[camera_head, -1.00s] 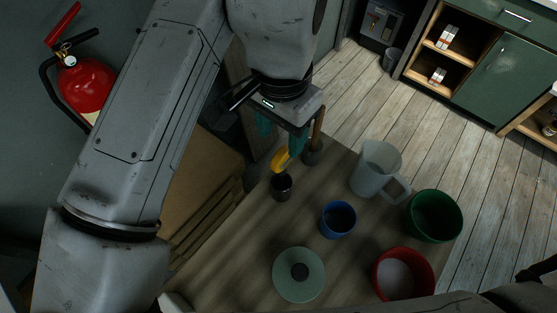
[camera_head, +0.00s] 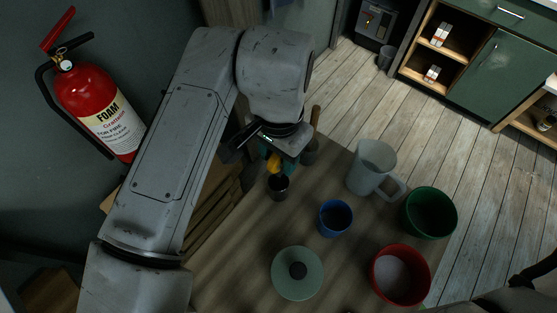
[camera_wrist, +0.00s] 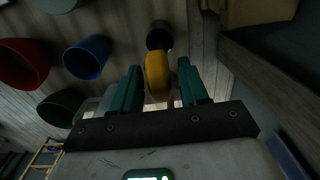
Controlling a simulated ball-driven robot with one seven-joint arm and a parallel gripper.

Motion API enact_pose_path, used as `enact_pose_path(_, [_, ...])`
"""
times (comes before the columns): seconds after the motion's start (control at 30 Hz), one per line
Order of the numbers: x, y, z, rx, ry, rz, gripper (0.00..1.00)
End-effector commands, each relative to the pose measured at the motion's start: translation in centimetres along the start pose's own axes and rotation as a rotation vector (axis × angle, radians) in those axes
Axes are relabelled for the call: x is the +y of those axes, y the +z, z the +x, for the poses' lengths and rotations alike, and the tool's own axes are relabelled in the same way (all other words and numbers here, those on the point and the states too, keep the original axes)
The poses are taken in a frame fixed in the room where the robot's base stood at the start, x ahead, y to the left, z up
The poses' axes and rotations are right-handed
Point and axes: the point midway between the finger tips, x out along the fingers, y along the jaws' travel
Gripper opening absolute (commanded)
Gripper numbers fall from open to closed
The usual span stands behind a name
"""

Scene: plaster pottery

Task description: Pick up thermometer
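The thermometer appears to be the yellow piece (camera_head: 273,163) standing up from a small dark cup (camera_head: 278,187) on the table in the head view. In the wrist view its rounded yellow end (camera_wrist: 157,73) lies between the teal fingers of my gripper (camera_wrist: 160,84), with gaps on both sides. The dark cup (camera_wrist: 159,36) shows just beyond it. My gripper (camera_head: 272,158) is open around the yellow end in the wrist view. In the head view my wrist hides most of the fingers and part of the yellow piece.
A blue cup (camera_head: 336,217), a pale pitcher (camera_head: 371,165), a green bowl (camera_head: 430,212), a red bowl (camera_head: 400,275) and a pale green lid (camera_head: 297,285) stand on the wooden table (camera_head: 235,262). A pestle-like brown handle (camera_head: 315,117) rises behind my gripper. A fire extinguisher (camera_head: 100,110) is at left.

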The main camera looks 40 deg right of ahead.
Motion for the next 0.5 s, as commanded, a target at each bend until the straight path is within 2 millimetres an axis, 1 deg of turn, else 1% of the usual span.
enact_pose_path(0.03, [0.00,0.00,-0.01,0.000,0.000,0.000,0.39])
enact_pose_path(0.07, [0.00,0.00,-0.02,0.000,0.000,0.000,0.36])
enact_pose_path(0.43, [-0.01,0.00,-0.04,0.000,0.000,0.000,0.01])
enact_pose_path(0.5, [-0.01,0.00,-0.04,0.000,0.000,0.000,0.00])
